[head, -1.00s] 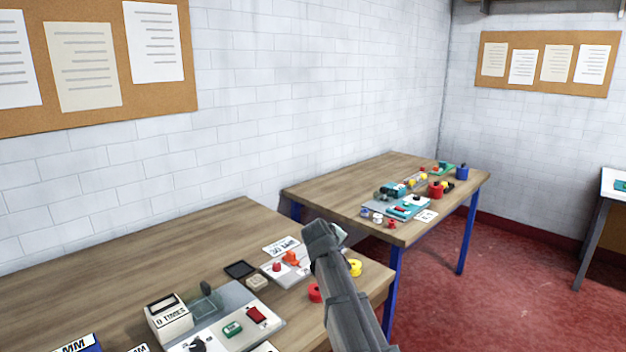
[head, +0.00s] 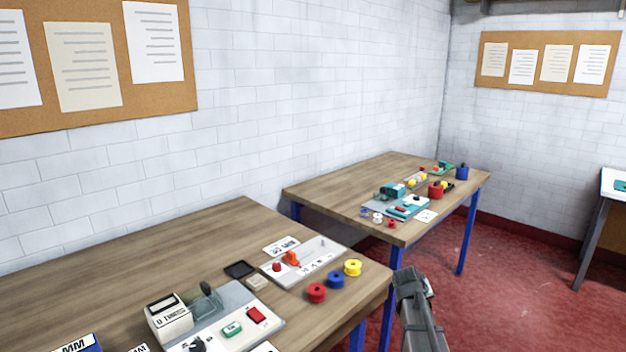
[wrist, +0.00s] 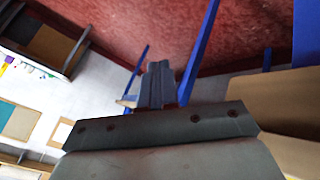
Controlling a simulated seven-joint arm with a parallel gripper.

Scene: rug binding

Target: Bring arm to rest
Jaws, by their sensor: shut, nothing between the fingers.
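My arm (head: 420,318) rises from the bottom edge of the head view, to the right of the near table's right end, over the red floor. The fingers are not clear in the head view. In the wrist view my gripper (wrist: 160,75) is shut, its fingers together with nothing between them. It is apart from both tables and touches nothing that I can see.
The near wooden table (head: 150,245) holds a grey-white board (head: 310,262), red (head: 316,293), blue (head: 336,280) and yellow (head: 352,268) spools, and a counter box (head: 168,318). A second table (head: 330,190) with coloured parts stands behind. Red floor (head: 520,290) is open at right.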

